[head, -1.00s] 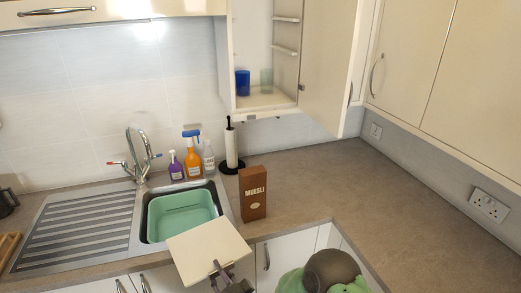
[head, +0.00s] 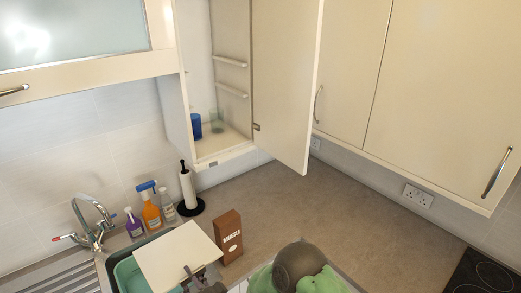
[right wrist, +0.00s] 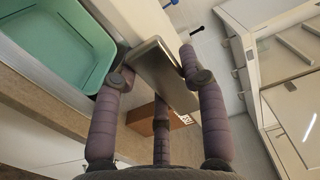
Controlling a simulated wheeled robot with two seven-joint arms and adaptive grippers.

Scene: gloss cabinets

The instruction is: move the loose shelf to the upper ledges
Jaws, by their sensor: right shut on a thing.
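The loose shelf (head: 172,252) is a flat cream board. It is in front of the sink's green basin (head: 128,275) in the head view and hides part of it. My right gripper (head: 196,280) is shut on the shelf's near edge; in the right wrist view its fingers close around the shelf (right wrist: 165,75), seen nearly edge-on. The open wall cabinet (head: 222,158) has an upper ledge (head: 230,61) and a lower ledge (head: 231,91) on its inner side wall. The shelf is below and apart from the cabinet. My left gripper is not in view.
A blue cup (head: 196,126) and a green glass (head: 216,120) stand on the cabinet floor. The open door (head: 288,85) juts out at the right. A muesli box (head: 228,237), paper-towel holder (head: 188,190) and spray bottles (head: 151,210) stand near the shelf.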

